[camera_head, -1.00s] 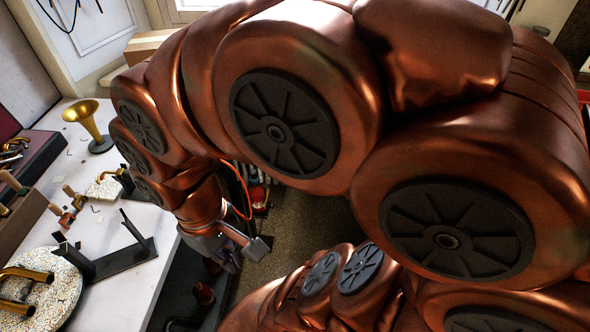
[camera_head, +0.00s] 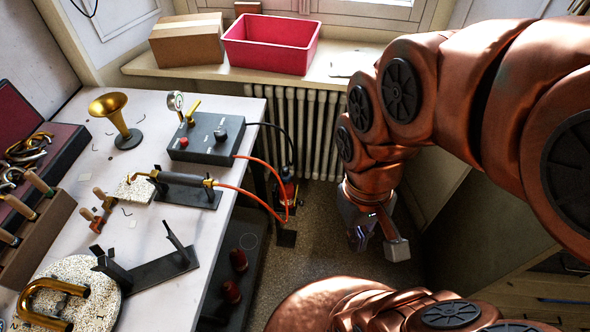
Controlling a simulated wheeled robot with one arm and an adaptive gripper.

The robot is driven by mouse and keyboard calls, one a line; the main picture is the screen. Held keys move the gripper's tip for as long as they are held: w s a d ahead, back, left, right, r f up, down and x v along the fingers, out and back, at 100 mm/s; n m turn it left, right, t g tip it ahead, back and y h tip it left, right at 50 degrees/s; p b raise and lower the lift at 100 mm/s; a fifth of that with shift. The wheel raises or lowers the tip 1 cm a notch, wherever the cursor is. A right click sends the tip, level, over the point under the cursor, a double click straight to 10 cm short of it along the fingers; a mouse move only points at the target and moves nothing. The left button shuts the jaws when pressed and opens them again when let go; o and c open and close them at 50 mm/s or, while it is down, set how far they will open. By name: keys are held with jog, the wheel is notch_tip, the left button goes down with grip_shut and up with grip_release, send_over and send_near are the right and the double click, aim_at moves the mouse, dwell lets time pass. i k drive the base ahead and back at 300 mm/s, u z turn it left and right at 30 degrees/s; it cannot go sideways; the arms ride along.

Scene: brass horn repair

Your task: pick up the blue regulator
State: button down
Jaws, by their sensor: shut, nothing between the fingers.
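A dark blue-grey box (camera_head: 207,150) with a red knob, a black knob, a brass lever and a round gauge (camera_head: 175,101) sits at the far right corner of the workbench; it looks like the blue regulator. A black cable and an orange hose run from its right side. My gripper (camera_head: 378,246) hangs to the right of the bench, over the floor and well apart from the box. It is shut and empty, pointing down.
A torch with the orange hose lies on a black stand (camera_head: 188,190) in front of the box. A brass bell (camera_head: 117,116) stands to its left. A black holder (camera_head: 150,270) is near the front. A pink bin (camera_head: 270,45) and cardboard box (camera_head: 186,40) are on the sill.

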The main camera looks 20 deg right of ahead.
aim_at(285, 176)
jog(key=u, duration=0.05)
jog(key=k, duration=0.5)
jog(key=z, duration=0.9)
jog(key=i, duration=0.85)
jog(key=u, duration=2.45)
